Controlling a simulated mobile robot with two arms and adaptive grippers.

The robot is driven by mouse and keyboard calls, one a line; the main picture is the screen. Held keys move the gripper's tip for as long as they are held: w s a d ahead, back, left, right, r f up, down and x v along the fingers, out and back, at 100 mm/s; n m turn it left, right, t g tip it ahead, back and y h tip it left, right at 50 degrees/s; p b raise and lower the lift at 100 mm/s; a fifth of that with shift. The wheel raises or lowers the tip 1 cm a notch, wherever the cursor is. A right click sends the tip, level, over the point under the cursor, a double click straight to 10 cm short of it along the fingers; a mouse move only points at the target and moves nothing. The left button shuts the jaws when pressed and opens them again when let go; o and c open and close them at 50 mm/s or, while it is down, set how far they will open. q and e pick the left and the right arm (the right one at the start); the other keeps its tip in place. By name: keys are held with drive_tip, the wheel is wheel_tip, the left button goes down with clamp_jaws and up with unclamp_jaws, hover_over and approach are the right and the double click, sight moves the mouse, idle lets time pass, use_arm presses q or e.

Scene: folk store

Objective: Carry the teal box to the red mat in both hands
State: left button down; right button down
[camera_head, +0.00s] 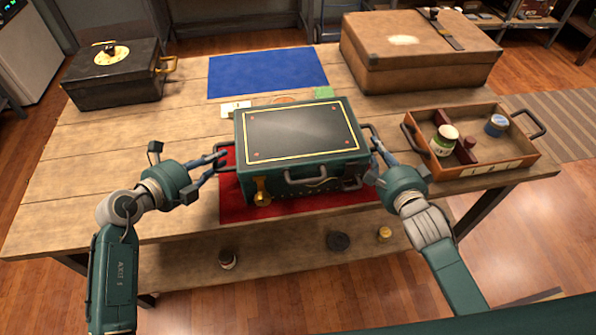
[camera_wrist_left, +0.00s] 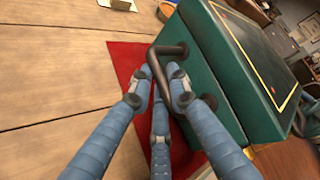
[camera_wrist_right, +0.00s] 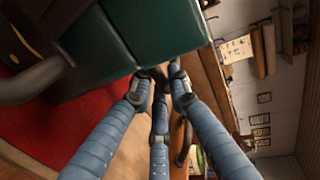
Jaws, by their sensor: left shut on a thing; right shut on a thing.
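The teal box (camera_head: 300,150), with a dark lid panel edged in yellow, is over the red mat (camera_head: 240,208). I cannot tell whether it touches the mat or hangs just above it. My left gripper (camera_head: 222,165) is shut on the box's left side handle, a dark bar that shows in the left wrist view (camera_wrist_left: 157,75). My right gripper (camera_head: 376,160) is at the right side handle and shut on it; in the right wrist view the fingers (camera_wrist_right: 158,85) sit beside the teal box (camera_wrist_right: 150,30) and the grip is partly hidden. The mat's middle is hidden under the box.
A blue mat (camera_head: 268,72) lies behind the box. A black case (camera_head: 115,85) stands back left and a brown suitcase (camera_head: 415,55) back right. A wooden tray (camera_head: 490,160) with jars is close to my right gripper. The table's left front is clear.

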use_arm(q)
drive_tip(key=shift+a+f+b, duration=0.25)
drive_tip(key=shift+f+b, duration=0.25)
drive_tip(key=shift+f, duration=0.1)
use_arm(e)
drive_tip(key=shift+w+d+f, duration=0.1)
drive_tip(key=shift+d+f, duration=0.05)
drive_tip(key=shift+f, duration=0.3)
use_arm(q)
drive_tip(key=c, duration=1.6)
unclamp_jaws()
drive_tip(key=shift+c, duration=0.2)
use_arm(e)
drive_tip(key=c, duration=1.7)
unclamp_jaws()
use_arm(q)
drive_tip(key=shift+s+d, duration=0.1)
use_arm(e)
drive_tip(key=shift+o, duration=0.2)
drive_tip(key=shift+s, duration=0.2)
drive_tip(key=shift+f, duration=0.1)
use_arm(q)
drive_tip(key=v, duration=1.2)
use_arm(e)
drive_tip(key=a+v, duration=0.1)
drive_tip(key=v, duration=1.1)
drive_tip(key=shift+d, duration=0.35)
